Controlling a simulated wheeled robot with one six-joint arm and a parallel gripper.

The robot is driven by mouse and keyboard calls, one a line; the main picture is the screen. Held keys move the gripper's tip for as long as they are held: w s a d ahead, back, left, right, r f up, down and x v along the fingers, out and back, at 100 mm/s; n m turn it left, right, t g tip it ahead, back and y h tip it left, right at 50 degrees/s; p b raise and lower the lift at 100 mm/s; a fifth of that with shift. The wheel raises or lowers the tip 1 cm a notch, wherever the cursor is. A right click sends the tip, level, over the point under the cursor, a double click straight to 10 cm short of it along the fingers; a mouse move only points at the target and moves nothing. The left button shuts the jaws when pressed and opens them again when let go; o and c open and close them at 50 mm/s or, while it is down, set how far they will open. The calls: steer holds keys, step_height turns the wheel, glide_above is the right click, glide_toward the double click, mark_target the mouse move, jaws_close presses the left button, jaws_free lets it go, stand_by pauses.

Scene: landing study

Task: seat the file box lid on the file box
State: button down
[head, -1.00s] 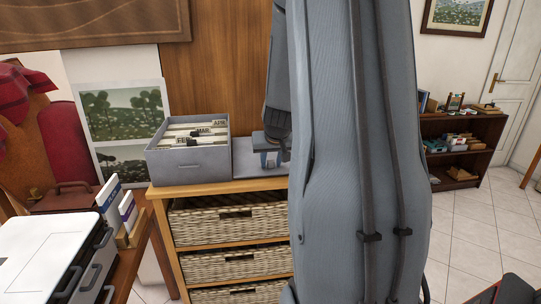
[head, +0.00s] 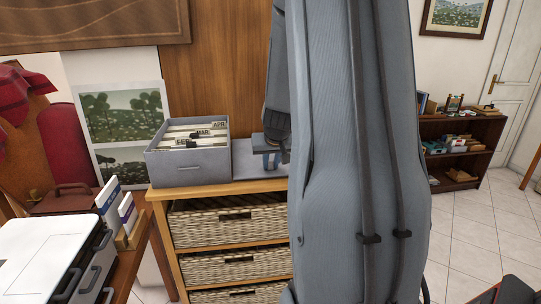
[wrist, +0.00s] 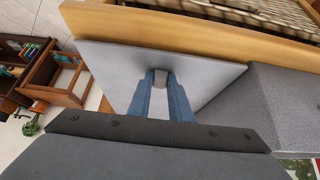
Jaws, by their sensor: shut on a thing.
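The file box (head: 188,174) is a grey open-topped box with hanging folders and month tabs, on the left of the cabinet top. The file box lid (head: 253,172) is a flat grey panel just right of it, low over the cabinet top; I cannot tell whether it rests or is slightly raised. My gripper (head: 271,161) is above the lid, partly hidden by my arm. In the wrist view my gripper (wrist: 160,84) has its blue fingers shut on the lid's small grey knob. There the lid (wrist: 205,75) spreads around the fingers, with the file box (wrist: 285,100) at right.
The wooden cabinet (head: 165,193) holds wicker baskets (head: 228,228). A desk with a white-topped machine (head: 45,245) and upright books (head: 112,205) stands at left. A dark bookshelf (head: 460,165) stands far right, with open tiled floor (head: 465,225) before it.

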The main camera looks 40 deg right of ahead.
step_height(320, 180, up, 6)
steer(key=p, duration=0.9)
steer(key=shift+r, duration=0.15)
stand_by(0.5)
